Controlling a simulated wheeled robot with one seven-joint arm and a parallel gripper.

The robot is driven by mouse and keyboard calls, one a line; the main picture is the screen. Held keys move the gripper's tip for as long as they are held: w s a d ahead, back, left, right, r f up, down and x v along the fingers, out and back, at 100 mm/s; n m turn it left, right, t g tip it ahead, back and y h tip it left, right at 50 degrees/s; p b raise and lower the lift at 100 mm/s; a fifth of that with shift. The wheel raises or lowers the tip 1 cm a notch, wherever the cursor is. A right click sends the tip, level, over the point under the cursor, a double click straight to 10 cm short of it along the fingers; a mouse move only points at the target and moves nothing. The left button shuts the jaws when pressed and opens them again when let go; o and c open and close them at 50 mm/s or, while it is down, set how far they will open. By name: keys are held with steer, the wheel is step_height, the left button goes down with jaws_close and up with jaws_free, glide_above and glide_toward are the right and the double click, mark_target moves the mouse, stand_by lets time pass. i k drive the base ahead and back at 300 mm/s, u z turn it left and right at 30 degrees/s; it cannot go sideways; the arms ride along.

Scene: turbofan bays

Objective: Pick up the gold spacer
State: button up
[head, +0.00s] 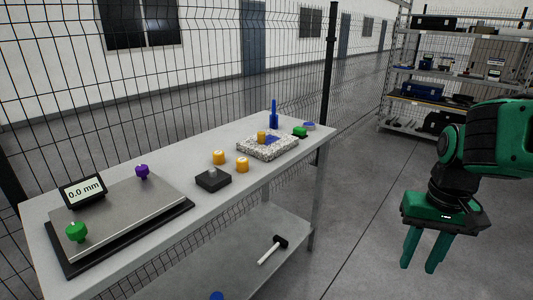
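Three gold-orange round pieces are on the workbench in the head view. Two stand close together near the middle of the top, one at the left (219,157) and one at the right (242,164). The third gold piece (262,136) is on a speckled block (278,149), beside a blue part. I cannot tell which of them is the gold spacer. My gripper (424,260) hangs to the right of the bench, fingers pointing down, apart from all of them. Its green fingers are open with nothing between them.
The workbench (130,168) also holds a black box (213,180), a gauge plate (128,215) with a "0.0 mm" display (83,191), a green knob, a purple knob, and blue and green parts. A hammer (272,250) lies on the lower shelf. A wire fence stands behind.

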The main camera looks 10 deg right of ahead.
mark_target(261, 135)
steer(key=z, duration=0.95)
steer(key=i, duration=1.05)
steer(key=u, duration=0.5)
steer(key=i, duration=0.75)
steer(key=u, duration=0.5)
